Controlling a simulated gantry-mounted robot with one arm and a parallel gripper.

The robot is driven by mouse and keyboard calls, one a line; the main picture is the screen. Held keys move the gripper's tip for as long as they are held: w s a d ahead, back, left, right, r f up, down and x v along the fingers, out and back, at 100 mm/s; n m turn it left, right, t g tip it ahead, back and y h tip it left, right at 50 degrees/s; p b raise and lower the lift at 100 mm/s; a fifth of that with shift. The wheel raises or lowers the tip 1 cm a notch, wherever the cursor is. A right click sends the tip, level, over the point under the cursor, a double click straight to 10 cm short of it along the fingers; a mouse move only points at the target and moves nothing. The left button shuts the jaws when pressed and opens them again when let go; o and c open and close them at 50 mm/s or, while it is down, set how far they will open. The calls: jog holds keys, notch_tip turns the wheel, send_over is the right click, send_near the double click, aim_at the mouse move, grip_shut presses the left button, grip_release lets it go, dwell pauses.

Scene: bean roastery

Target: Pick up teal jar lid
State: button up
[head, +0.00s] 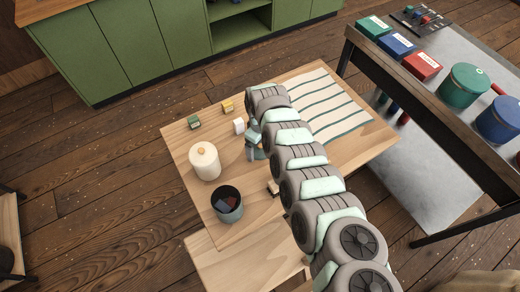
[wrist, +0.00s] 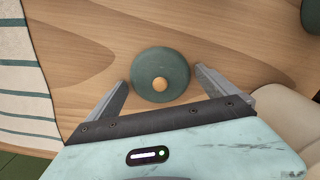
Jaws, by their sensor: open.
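The teal jar lid (wrist: 152,88) is a round dark teal disc with a wooden knob, lying on the wooden table. In the wrist view my gripper (wrist: 160,74) is open, with one finger on each side of the lid and a visible gap to each. The fingers look empty. In the head view my gripper (head: 252,145) is over the middle of the table, and the lid (head: 259,154) shows only as a small teal patch, mostly hidden by my arm. The height of the fingers above the table is hard to tell.
A cream jar (head: 205,165) and a dark pot (head: 227,212) with things inside stand to the left on the table (head: 180,140). A striped cloth (head: 325,100) lies to the right.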

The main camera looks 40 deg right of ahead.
jog(key=c, duration=1.5)
jog(key=shift+c, duration=0.2)
